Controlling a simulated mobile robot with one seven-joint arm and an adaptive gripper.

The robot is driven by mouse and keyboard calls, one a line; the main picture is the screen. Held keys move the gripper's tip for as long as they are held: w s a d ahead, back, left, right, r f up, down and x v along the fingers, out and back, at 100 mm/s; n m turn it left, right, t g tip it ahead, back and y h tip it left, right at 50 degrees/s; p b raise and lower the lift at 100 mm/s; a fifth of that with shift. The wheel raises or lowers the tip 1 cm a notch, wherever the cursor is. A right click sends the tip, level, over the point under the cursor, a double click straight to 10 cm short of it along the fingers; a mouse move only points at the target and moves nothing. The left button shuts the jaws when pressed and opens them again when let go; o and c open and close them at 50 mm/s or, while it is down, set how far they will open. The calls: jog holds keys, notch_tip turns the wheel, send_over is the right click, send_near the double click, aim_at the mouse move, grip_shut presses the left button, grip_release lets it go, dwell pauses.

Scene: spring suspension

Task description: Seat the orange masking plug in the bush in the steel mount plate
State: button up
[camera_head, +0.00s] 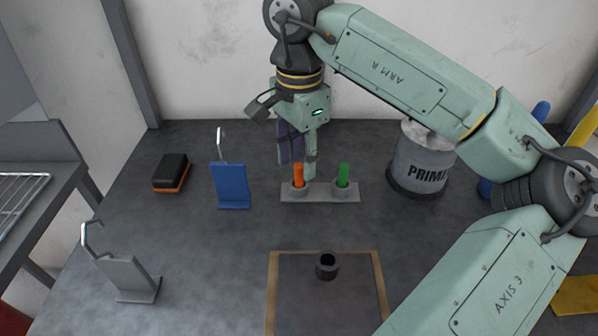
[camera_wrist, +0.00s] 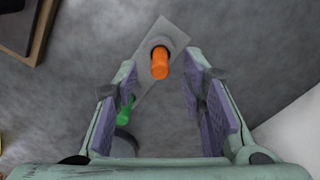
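The orange plug (camera_head: 298,175) stands upright in the left socket of a small grey holder plate (camera_head: 320,195); it also shows in the wrist view (camera_wrist: 160,64). A green plug (camera_head: 343,175) stands in the right socket. My gripper (camera_head: 298,163) is over the orange plug, fingers pointing down. In the wrist view my gripper (camera_wrist: 162,66) is open, with purple pads apart on both sides and the orange plug in line with the gap. Contact is not visible. A dark, empty-looking bush (camera_head: 327,265) stands on the brown-edged square plate (camera_head: 272,300) nearer the camera.
A blue stand (camera_head: 231,186) with a metal hook is left of the holder; a grey hooked stand (camera_head: 130,279) is front left. A black-and-orange block (camera_head: 171,173) lies behind. A paint can (camera_head: 421,165) stands right. Bench surface between holder and brown-edged plate is clear.

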jog(key=shift+f, duration=0.7)
jog(key=shift+c, duration=0.5)
grip_shut()
